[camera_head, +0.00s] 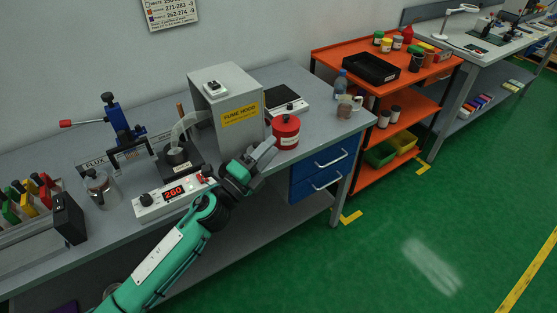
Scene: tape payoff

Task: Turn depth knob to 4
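I cannot pick out a knob marked for depth in the head view. A white control box (150,213) with a red display reading 260 sits at the bench's front edge, partly hidden by my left arm. My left gripper (263,153) is in front of the grey fume hood box (208,118), just left of a red canister (286,134). Its grey fingers point up and to the right. Whether they are apart is too small to tell, and I see nothing clearly held. My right gripper is not in view.
The grey bench (310,88) also carries a blue stand with a red-tipped lever (118,122), a glass jar (103,190) and a rack of coloured-handled tools (30,205). An orange shelf cart (330,59) stands at the right. Green floor (400,225) is open in front.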

